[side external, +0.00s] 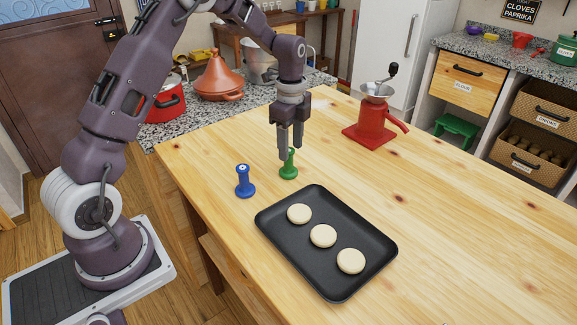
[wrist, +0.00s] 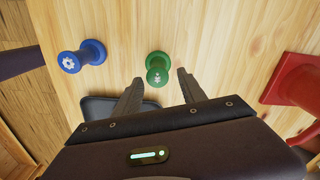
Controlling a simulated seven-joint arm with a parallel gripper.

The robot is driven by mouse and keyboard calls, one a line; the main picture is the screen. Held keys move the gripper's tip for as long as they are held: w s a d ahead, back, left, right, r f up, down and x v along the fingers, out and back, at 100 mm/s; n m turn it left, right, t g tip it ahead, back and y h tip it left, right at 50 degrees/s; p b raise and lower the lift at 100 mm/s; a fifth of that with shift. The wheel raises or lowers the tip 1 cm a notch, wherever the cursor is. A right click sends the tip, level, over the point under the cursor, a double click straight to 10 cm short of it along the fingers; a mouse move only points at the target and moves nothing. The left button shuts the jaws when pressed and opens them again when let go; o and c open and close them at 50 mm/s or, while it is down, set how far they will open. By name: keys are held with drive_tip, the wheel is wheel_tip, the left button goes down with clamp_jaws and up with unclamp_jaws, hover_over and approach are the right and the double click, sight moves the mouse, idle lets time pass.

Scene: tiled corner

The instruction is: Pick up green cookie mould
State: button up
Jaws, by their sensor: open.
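The green cookie mould (side external: 288,166) stands upright on the wooden table, behind the black tray in the side view. It also shows in the wrist view (wrist: 158,66), just beyond the fingertips. My gripper (side external: 289,152) points down over it, and its fingers partly hide the mould's top in the side view. In the wrist view my gripper (wrist: 159,78) is open, with the two fingers apart and nothing held between them. I cannot tell whether the fingers touch the mould. The blue cookie mould (side external: 244,182) stands to its left, also in the wrist view (wrist: 82,56).
A black tray (side external: 279,237) with three pale dough rounds (side external: 323,236) lies in front of the moulds. A red grinder (side external: 372,130) stands behind to the right. A terracotta tagine (side external: 219,80) and red pot (side external: 166,104) are on a stone counter. The table's right side is clear.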

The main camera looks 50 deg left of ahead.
sight(289, 162)
drive_tip(key=f, duration=0.5)
drive_tip(key=shift+s+a+f, duration=0.1)
drive_tip(key=shift+s+f, duration=0.1)
drive_tip(key=shift+f, duration=0.05)
clamp_jaws()
